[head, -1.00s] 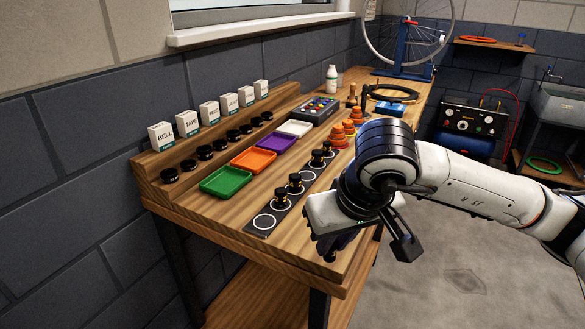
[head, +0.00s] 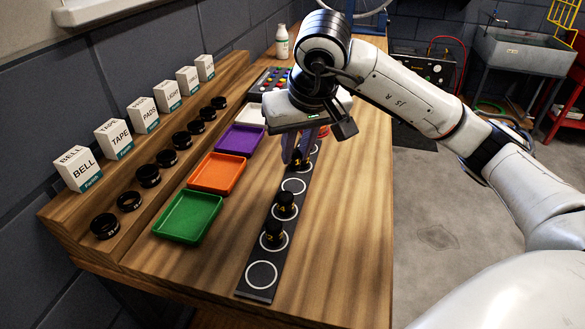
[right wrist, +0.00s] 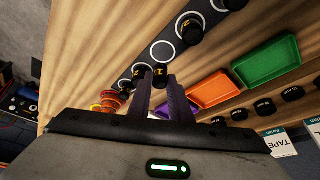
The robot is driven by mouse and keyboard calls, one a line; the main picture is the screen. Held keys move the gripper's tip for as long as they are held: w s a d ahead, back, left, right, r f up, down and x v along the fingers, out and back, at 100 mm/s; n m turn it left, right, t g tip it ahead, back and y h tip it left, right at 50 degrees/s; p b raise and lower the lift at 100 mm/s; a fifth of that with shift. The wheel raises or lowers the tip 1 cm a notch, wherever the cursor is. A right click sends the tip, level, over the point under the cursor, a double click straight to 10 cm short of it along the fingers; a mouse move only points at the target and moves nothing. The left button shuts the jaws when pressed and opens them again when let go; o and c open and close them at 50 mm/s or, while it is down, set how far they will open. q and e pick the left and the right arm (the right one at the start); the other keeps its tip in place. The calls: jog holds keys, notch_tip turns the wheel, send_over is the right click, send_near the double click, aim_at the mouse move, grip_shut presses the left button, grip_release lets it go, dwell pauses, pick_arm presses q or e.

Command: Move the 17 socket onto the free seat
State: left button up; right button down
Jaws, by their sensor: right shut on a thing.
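The black seat strip (head: 257,291) with white rings runs along the bench. My right gripper (head: 298,161) points down at its far part, shut on a black socket (right wrist: 160,70) with a yellow mark too small to read. I cannot tell whether this socket is lifted; in the wrist view a white ring (right wrist: 142,70) shows beside it. Two other sockets, a nearer one (head: 273,236) and a farther one (head: 285,205), stand upright on rings. The nearest ring (head: 262,275) and the ring before the gripper (head: 293,186) are empty. The strip's far end is hidden. My left gripper is out of view.
Green (head: 188,217), orange (head: 217,174), purple (head: 240,139) and white (head: 249,114) trays line the strip's left side. Black rings and labelled boxes (head: 77,169) stand on the ledge behind.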

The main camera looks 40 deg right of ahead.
aim_at(296, 166)
jog(key=shift+w+f, duration=0.1)
jog(key=shift+f, duration=2.25)
jog(key=shift+f, duration=0.2)
jog(key=c, duration=1.6)
grip_release()
jog(key=shift+c, duration=0.2)
